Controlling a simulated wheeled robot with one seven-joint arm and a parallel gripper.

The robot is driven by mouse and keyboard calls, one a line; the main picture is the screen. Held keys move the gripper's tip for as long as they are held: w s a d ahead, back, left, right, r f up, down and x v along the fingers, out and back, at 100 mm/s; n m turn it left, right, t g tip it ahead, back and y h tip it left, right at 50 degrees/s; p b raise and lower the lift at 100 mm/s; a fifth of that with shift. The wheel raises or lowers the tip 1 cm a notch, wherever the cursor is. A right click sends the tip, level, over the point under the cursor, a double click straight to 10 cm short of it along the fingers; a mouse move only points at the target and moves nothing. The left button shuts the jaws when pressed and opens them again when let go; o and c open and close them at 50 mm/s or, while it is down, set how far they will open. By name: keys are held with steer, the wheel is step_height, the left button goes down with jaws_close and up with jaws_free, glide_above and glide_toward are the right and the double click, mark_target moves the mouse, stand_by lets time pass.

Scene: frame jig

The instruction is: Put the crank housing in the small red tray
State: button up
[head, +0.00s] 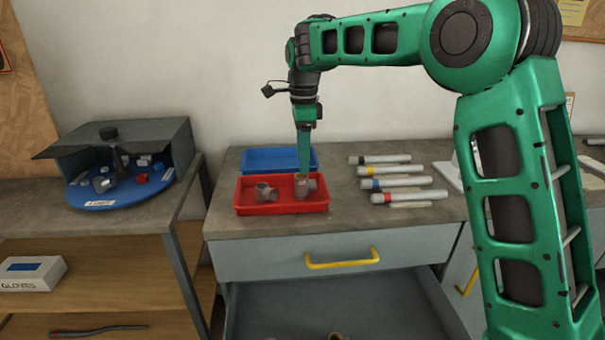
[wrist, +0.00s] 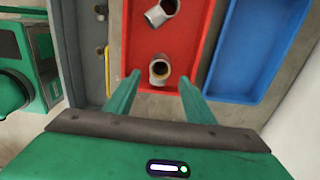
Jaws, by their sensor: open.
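The small red tray (head: 282,208) stands on the grey worktop. Two grey-brown, pipe-like housings with round openings lie inside it. One housing (head: 264,193) is in the tray's left part. The other housing (head: 305,188) is in its right part, below my gripper (head: 306,172). In the wrist view my gripper (wrist: 160,82) is open, and the nearer housing (wrist: 159,71) shows between and just beyond its fingertips, with nothing held. The farther housing (wrist: 161,12) shows at the top of that view. I cannot tell whether the fingers touch the nearer housing.
A blue tray (head: 262,160) stands behind the red one and looks empty. Several capped tubes (head: 400,182) lie to the right on the worktop. A drawer with a yellow handle (head: 342,260) is below. A blue turntable (head: 121,187) with small parts stands at left.

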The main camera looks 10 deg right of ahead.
steer(key=shift+r, duration=2.6)
steer(key=s+d+n, duration=0.2)
steer(key=s+d, duration=0.3)
steer(key=d, duration=0.3)
steer(key=s+d+f+n, duration=0.1)
steer(key=s+d, duration=0.5)
steer(key=d, duration=0.3)
steer(key=s+d+n, duration=0.2)
steer(key=s+d, duration=0.3)
steer(key=d, duration=0.3)
steer(key=s+d+f+n, duration=0.2)
steer(key=s+f, duration=0.2)
steer(key=s, duration=0.5)
steer(key=s+d+f+n, duration=0.2)
steer(key=s+d+f, duration=0.1)
steer(key=s, duration=0.5)
steer(key=s+d+f+n, duration=0.2)
steer(key=s+f, duration=0.3)
steer(key=s, duration=0.4)
steer(key=shift+s+d+n, duration=0.3)
steer(key=shift+d, duration=0.45)
